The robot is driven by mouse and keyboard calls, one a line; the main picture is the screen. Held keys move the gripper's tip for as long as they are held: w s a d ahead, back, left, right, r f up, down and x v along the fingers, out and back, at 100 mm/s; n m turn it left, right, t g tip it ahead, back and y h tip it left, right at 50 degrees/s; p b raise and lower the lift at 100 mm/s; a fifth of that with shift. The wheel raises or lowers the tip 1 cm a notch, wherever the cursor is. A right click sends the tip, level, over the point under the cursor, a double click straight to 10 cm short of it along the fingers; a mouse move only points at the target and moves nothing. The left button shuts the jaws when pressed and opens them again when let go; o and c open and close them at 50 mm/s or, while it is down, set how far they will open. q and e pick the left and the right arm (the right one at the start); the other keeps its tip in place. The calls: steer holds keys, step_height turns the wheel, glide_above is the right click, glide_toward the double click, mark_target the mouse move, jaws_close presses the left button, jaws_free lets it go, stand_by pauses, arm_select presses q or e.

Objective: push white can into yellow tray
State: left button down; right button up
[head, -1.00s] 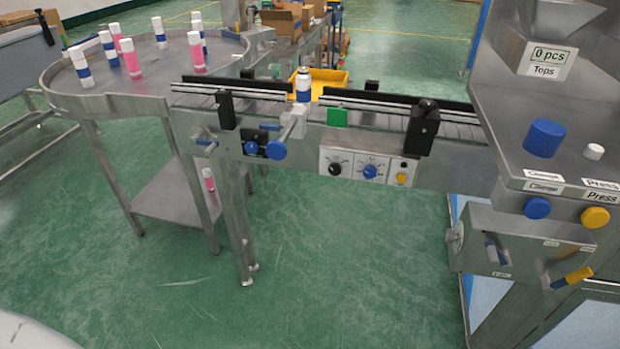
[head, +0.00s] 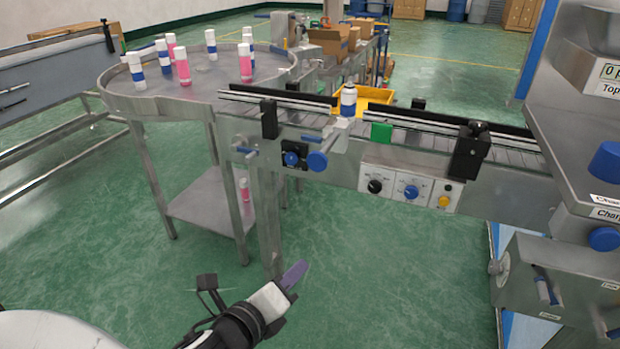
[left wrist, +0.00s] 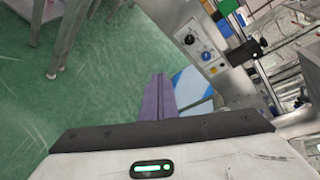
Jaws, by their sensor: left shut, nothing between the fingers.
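A white can with a blue band (head: 348,100) stands upright on the conveyor (head: 400,137), in the gap between the guide rails. The yellow tray (head: 378,95) is behind the conveyor at that gap, partly hidden by the rail and the can. My left gripper (head: 294,274) is in the lower middle of the head view, low in front of the conveyor and well apart from the can. Its purple fingers (left wrist: 158,97) are together and empty in the left wrist view. My right gripper is not in view.
A round steel table (head: 200,90) at left holds several white-blue and pink cans. Green floor (head: 370,270) lies open in front of the conveyor. A control panel (head: 408,188) is on the conveyor's front. A machine (head: 570,240) stands at right.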

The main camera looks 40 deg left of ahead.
arm_select(q)
steer(key=w+a+r+m+t+y+b, duration=0.1)
steer(key=a+r+m+t+y, duration=0.1)
steer(key=r+m, duration=0.7)
step_height(320, 180, up, 3)
steer(key=shift+a+r+m+t+y, duration=0.2)
steer(key=shift+a+m+t+y, duration=0.15)
steer(key=shift+a+t, duration=0.35)
steer(key=shift+w+a, duration=0.1)
steer(key=p, duration=0.1)
glide_toward(316, 163)
steer(key=x, duration=0.6)
steer(key=shift+w+a, duration=0.1)
steer(key=shift+w, duration=0.15)
